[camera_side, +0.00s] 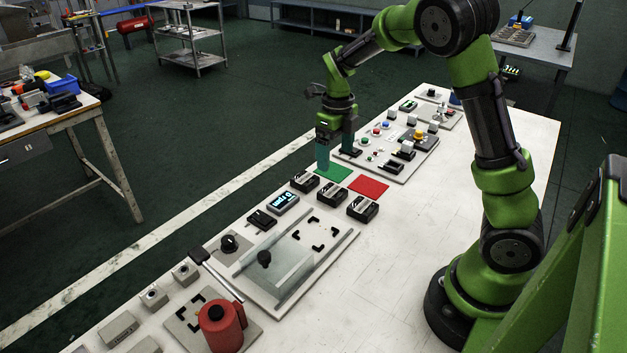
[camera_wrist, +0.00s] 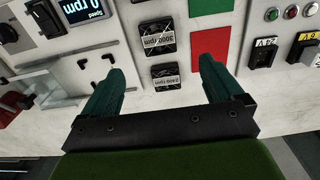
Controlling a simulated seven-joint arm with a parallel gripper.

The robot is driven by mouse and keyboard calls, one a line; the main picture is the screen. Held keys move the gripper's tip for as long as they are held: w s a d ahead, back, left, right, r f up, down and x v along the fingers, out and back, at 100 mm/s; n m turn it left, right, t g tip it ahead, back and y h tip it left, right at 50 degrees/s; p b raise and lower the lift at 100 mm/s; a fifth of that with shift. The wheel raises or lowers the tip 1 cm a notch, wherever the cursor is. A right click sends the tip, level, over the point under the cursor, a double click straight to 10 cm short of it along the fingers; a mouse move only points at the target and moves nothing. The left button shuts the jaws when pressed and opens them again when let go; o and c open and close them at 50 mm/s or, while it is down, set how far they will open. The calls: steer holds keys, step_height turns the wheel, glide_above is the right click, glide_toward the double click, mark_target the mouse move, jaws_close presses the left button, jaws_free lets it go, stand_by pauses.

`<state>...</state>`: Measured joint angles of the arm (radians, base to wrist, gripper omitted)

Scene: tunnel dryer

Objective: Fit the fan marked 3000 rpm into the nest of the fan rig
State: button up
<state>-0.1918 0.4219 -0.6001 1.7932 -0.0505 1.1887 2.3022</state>
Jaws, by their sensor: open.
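Three dark square fans with pale labels stand in a row: a far one (camera_side: 304,181), a middle one (camera_side: 331,195) and a near one (camera_side: 362,208). In the wrist view the middle fan (camera_wrist: 157,38) has an upside-down label that seems to read 3000 rpm. The near fan (camera_wrist: 163,76) has a label too small to read surely. My gripper (camera_side: 336,162) is open and empty, above the table by the green pad. In the wrist view the near fan shows between the fingers (camera_wrist: 162,72), apart from both. The fan rig (camera_side: 285,262) has a nest of black corner brackets (camera_side: 316,233), empty.
A green pad (camera_side: 333,173) and a red pad (camera_side: 368,186) lie beside the fans. A speed display (camera_side: 283,203) reads 0 rpm. A clear-walled channel and a black knob stand on the rig. A button panel (camera_side: 388,145) lies beyond the pads. The table's right front is clear.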

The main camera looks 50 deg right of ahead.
mark_target(333, 191)
step_height(333, 191, down, 11)
steer(key=shift+w+a+f, duration=0.1)
steer(key=shift+w+f, duration=0.05)
stand_by(0.4)
steer(key=c, duration=1.2)
steer(key=shift+o, duration=0.2)
